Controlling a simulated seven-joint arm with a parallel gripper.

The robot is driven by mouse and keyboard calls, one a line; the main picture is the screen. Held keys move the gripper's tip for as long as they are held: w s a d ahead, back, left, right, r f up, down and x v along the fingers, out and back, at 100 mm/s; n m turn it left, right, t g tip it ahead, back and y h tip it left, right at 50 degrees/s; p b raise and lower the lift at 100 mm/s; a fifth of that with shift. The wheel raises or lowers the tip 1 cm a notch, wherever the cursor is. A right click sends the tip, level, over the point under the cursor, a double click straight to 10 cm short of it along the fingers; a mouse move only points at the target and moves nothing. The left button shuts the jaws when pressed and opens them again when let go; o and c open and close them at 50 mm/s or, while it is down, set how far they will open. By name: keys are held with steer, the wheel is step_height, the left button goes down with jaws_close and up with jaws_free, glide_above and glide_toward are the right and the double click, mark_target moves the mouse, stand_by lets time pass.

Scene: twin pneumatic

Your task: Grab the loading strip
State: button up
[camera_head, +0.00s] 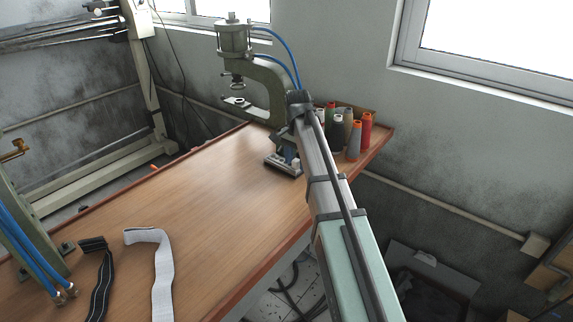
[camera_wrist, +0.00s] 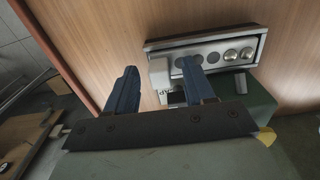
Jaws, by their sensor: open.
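The loading strip (camera_wrist: 225,48) is a grey metal bar with a row of round seats, lying on the wooden table. Two seats at its right end hold shiny domes; those further left look flat and dark. A pale block with partly hidden dark lettering (camera_wrist: 159,72) sits at its left end. My gripper (camera_wrist: 160,70) is open, its two blue fingers apart over the strip's left end. The block shows between the fingers, and the right finger covers part of the strip. In the head view the strip (camera_head: 283,164) lies just below my gripper (camera_head: 287,151). I cannot tell whether they touch.
The green press (camera_head: 268,85) stands behind my gripper at the table's back. Several thread spools (camera_head: 354,140) stand close to its right. A black strap (camera_head: 100,280) and a white strap (camera_head: 161,270) lie at the front left. The middle of the table (camera_head: 205,190) is clear.

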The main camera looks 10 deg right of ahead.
jaws_close()
stand_by(0.4)
